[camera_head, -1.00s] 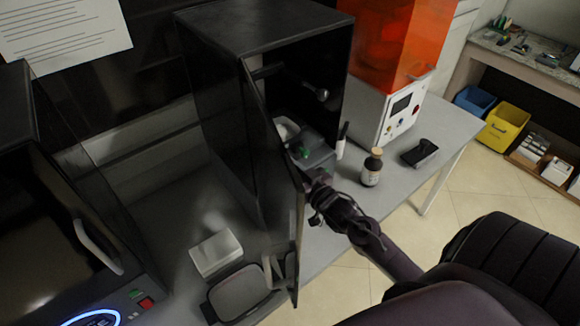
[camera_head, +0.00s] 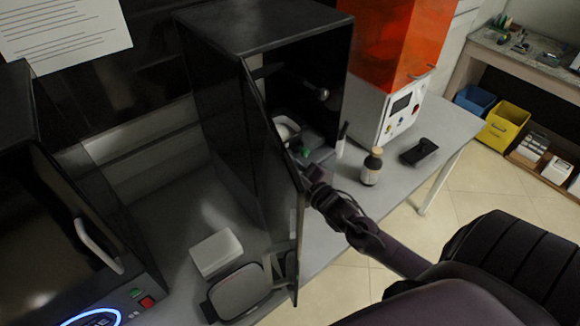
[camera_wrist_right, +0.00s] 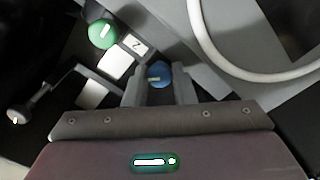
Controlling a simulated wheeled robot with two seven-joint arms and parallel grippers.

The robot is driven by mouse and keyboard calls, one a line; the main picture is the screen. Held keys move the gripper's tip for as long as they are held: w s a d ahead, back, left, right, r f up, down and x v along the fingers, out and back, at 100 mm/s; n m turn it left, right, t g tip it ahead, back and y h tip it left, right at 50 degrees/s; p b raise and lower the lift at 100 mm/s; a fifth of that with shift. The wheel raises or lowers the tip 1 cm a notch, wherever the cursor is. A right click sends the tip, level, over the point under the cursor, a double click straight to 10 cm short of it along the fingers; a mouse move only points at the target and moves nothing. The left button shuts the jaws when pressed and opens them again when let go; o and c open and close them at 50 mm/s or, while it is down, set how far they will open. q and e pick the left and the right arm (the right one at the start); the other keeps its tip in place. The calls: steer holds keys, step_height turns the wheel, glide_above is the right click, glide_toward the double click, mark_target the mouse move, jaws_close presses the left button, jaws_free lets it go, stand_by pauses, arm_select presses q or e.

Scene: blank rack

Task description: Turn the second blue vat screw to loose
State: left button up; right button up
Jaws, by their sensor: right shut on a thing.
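The blue vat screw (camera_wrist_right: 159,75) sits between the two fingers of my right gripper (camera_wrist_right: 160,88) in the right wrist view, with a short white mark on its face. The gripper is shut on it. A green screw (camera_wrist_right: 102,33) stands to its upper left, and a white label with a 2 (camera_wrist_right: 139,44) lies between them. In the head view my right gripper (camera_head: 312,175) reaches into the open black cabinet (camera_head: 270,22), partly behind its door edge. The blue screw is hidden there. A green spot (camera_head: 305,152) shows inside. My left gripper is not in view.
The cabinet door (camera_head: 270,150) stands open just left of my right gripper. A brown bottle (camera_head: 371,168) and a black object (camera_head: 419,152) stand on the table to the right. An orange-topped machine (camera_head: 400,112) is behind them.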

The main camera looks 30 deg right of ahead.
steer(key=n, duration=0.6)
steer(key=shift+f+n, duration=0.15)
steer(key=shift+n, duration=0.25)
stand_by(0.4)
steer(key=o, duration=1)
steer(key=shift+s, duration=0.1)
steer(key=shift+s, duration=0.35)
steer(key=shift+s+d+b, duration=0.15)
steer(key=shift+s+b, duration=0.3)
steer(key=shift+s, duration=1.35)
steer(key=shift+s+d+b, duration=0.15)
steer(key=shift+s+b, duration=0.25)
steer(key=shift+s, duration=1.35)
